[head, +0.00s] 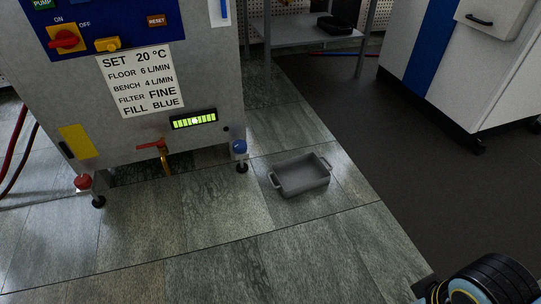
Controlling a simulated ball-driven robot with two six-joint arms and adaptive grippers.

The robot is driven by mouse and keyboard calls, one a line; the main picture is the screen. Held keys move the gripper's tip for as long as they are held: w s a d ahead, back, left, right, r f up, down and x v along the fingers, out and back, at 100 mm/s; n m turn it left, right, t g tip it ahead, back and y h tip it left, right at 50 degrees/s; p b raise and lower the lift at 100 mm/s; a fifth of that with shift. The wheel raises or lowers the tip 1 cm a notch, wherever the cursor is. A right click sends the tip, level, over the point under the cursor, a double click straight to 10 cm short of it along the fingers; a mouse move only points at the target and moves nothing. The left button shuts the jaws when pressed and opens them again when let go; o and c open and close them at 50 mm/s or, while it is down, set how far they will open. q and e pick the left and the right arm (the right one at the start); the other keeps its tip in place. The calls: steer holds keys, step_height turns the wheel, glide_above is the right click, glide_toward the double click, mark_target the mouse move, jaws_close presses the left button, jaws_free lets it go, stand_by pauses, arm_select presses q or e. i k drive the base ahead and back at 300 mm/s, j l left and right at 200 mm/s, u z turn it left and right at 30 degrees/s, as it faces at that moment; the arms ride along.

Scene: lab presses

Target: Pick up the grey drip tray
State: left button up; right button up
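The grey drip tray (301,181) lies upright on the tiled floor in the head view, just right of the front corner of the grey machine. It is a shallow rectangular tray with a handle at each short end, and it looks empty. Neither of my grippers is in view. A dark rounded part with light blue edging at the bottom right corner looks like part of my own body.
The grey machine (60,105) stands at upper left, with a brass tap (165,158) under a red lever and a blue-topped foot (240,152) near the tray. A white and blue cabinet (450,75) stands at right. A low metal shelf (300,32) stands behind. Floor in front is clear.

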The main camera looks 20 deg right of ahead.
mark_target(296, 176)
steer(key=i+l+z, duration=0.2)
steer(key=i, duration=0.3)
steer(key=i+l+z, duration=0.2)
steer(key=i, duration=0.3)
steer(key=i+l+z, duration=0.2)
steer(key=i, duration=0.35)
